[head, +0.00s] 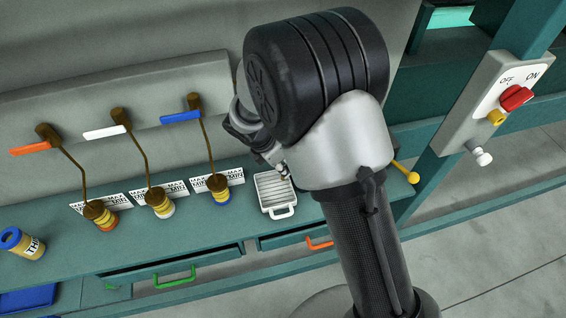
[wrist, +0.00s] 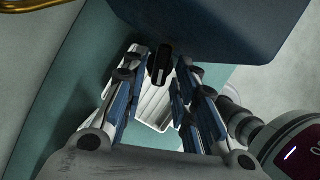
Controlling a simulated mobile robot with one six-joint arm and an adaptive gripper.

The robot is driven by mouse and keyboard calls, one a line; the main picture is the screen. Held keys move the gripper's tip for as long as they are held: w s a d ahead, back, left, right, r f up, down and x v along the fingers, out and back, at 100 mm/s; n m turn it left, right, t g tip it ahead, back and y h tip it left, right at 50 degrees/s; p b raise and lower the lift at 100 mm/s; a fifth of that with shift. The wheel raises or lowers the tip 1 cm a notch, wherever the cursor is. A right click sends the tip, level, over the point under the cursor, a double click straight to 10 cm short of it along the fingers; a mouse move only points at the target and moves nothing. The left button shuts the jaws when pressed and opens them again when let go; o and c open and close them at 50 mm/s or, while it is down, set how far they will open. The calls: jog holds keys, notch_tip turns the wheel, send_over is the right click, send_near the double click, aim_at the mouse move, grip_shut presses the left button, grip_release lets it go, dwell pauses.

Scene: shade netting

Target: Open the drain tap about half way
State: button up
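I cannot single out the drain tap for certain. In the wrist view a small black upright piece (wrist: 160,63), possibly its handle, shows between the fingertips under a large dark blue-grey body (wrist: 225,30). My gripper (wrist: 161,75) has its fingers apart on either side of that piece; I see no clear contact. In the head view my arm hides that spot, and only part of my gripper (head: 268,150) shows above a white ribbed tray (head: 292,212). The tray also shows between the fingers in the wrist view (wrist: 155,110).

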grip_shut()
jog(key=shift+w+a+r+m+g+p, duration=0.15)
jog(key=shift+m+g+p, duration=0.4)
jog(key=shift+m, duration=0.65)
jog(key=shift+w+m+g+h+p, duration=0.25)
jog(key=shift+m+h+p, duration=0.15)
jog(key=shift+m, duration=0.8)
jog(key=shift+o, duration=1.2)
grip_release()
